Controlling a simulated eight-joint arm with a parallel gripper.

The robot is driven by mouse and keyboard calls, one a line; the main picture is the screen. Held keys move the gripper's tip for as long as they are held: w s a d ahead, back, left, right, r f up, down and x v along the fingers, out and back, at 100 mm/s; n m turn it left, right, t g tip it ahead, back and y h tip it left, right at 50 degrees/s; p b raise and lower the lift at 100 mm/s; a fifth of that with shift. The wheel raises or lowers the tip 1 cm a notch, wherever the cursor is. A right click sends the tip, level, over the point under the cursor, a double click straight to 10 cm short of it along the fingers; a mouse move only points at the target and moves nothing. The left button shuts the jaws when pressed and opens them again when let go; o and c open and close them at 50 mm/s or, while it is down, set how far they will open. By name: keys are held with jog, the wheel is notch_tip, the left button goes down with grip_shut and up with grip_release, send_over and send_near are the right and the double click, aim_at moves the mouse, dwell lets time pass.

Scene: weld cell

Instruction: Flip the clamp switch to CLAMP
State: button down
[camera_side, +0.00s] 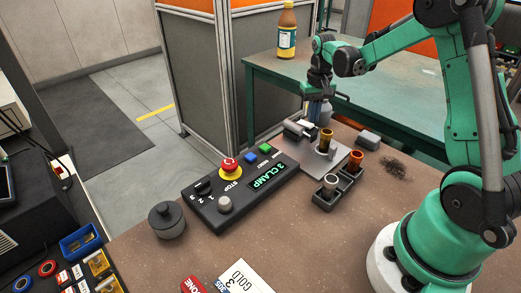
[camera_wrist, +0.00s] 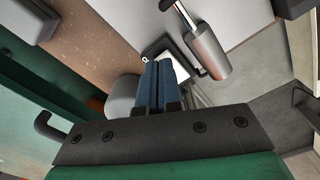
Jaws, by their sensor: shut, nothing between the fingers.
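The panel has a black selector knob (camera_side: 203,187) beside small numerals and a grey round knob (camera_side: 224,204). I cannot tell for sure which part is the clamp switch. My gripper (camera_side: 316,118) is behind the panel, low over a metal fixture plate (camera_side: 338,157). Its blue fingers are together and empty. In the wrist view the gripper's fingertips (camera_wrist: 158,66) are over a small dark-edged white part (camera_wrist: 168,54); contact cannot be told.
A red stop button (camera_side: 230,165) stands on the panel. A brass cylinder (camera_side: 326,141) rises from the fixture. A black holder (camera_side: 335,191) with metal cups is in front of it. A lidded grey pot (camera_side: 167,220) is left of the panel.

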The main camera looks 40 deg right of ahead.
jog(key=shift+f, duration=0.85)
dwell(0.3)
jog(key=shift+r, duration=3.55)
jog(key=shift+a+r, duration=0.15)
jog(key=shift+a, duration=0.1)
jog(key=s+a+r+n+t, duration=0.1)
jog(key=s+a+n+t, duration=0.2)
jog(key=a, duration=0.5)
jog(key=s+a+r+n+t, duration=0.2)
jog(key=s+a+n+t, duration=0.1)
jog(key=a, duration=0.6)
jog(key=shift+s+r+t, duration=0.2)
jog(key=shift+s+t, duration=0.4)
jog(key=shift+s, duration=0.35)
